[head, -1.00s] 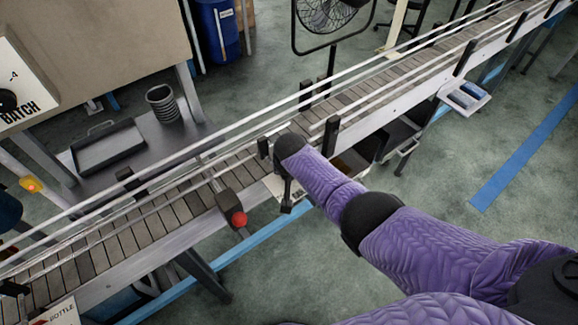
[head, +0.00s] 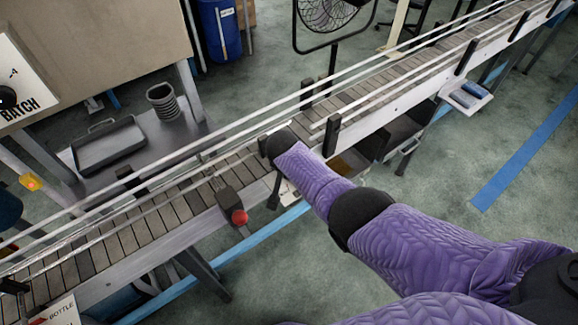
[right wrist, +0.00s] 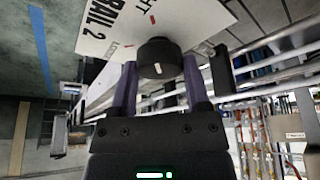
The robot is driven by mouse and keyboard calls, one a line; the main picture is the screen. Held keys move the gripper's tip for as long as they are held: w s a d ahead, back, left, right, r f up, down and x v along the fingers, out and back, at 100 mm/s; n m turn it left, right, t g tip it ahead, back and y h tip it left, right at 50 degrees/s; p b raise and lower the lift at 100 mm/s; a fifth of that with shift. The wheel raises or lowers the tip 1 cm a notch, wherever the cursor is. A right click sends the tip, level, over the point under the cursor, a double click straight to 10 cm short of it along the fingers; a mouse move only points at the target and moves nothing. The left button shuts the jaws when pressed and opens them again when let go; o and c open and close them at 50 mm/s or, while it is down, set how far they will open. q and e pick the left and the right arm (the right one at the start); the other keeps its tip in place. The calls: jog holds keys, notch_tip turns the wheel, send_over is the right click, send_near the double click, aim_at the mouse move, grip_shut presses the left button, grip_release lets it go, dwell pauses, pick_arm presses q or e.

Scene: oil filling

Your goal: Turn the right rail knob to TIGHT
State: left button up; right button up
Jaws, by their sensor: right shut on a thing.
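The right rail knob (right wrist: 158,52) is a round black knob with a short white mark on its face, seen in the right wrist view. It sits in front of a white plate (right wrist: 97,28) lettered RAIL 2, with part of TIGHT, a small LOOSE label and red marks. My right gripper (right wrist: 160,68) has its two purple fingers on either side of the knob and is shut on it. The white mark lies low on the knob face, nearly upright in the picture and slightly tilted. In the head view my right arm hides the knob. My left gripper is out of view.
The slatted conveyor (head: 169,215) with metal guide rails runs diagonally across the head view. A red button (head: 239,217) on a dark box stands at its near side, left of my right wrist. A dark tray (head: 108,147) rests on the table behind.

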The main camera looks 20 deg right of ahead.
jog(key=o, duration=1.3)
jog(key=p+v, duration=0.6)
jog(key=v, duration=0.4)
jog(key=shift+w+p, duration=0.1)
jog(key=shift+p, duration=0.25)
